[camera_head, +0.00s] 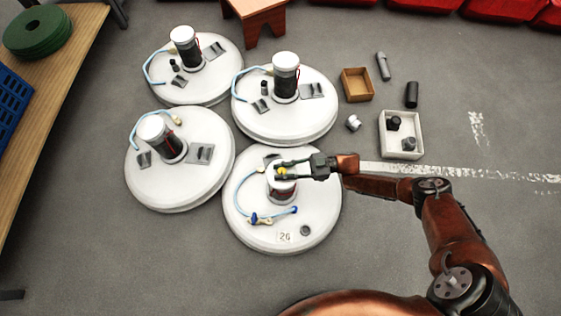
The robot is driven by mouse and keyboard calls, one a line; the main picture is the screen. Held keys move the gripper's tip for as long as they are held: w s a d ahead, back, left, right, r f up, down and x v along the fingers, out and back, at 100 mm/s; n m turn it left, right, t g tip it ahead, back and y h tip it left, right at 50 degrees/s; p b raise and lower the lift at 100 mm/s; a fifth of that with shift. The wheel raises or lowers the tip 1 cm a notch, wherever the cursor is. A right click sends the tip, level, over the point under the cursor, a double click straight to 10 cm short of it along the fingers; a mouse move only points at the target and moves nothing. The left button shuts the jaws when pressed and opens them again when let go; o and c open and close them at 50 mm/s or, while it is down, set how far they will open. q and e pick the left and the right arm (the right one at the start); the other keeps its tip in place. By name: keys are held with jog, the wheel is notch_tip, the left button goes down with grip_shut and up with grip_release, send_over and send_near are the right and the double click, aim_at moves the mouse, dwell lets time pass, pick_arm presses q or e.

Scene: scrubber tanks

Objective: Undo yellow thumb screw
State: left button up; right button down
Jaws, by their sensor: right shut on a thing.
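The yellow thumb screw (282,171) shows as a small yellow spot on top of the white-capped cylinder (282,187) on the nearest round white tank lid (318,215). My right gripper (283,171) comes in from the right, level over the cylinder's top, with its fingers either side of the yellow screw. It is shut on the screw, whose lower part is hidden. A light blue hose (238,200) with blue and yellowish fittings curves round the cylinder's left and front. My left gripper is not in view.
Three similar white lids (312,130) with cylinders stand behind and to the left, close together. On the floor at right are a cardboard box (357,84), a white bin (400,122) with dark parts, and loose fittings. A wooden table (62,110) edges the left.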

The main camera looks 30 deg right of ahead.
aim_at(282, 170)
jog(key=shift+d+f+n+g+y, duration=0.15)
jog(key=shift+n+g+y, duration=0.35)
jog(key=shift+n+g, duration=1)
jog(key=shift+g, duration=0.8)
jog(key=shift+w, duration=0.1)
jog(key=c, duration=1.7)
grip_release()
jog(key=shift+o, duration=0.2)
jog(key=shift+r, duration=5.05)
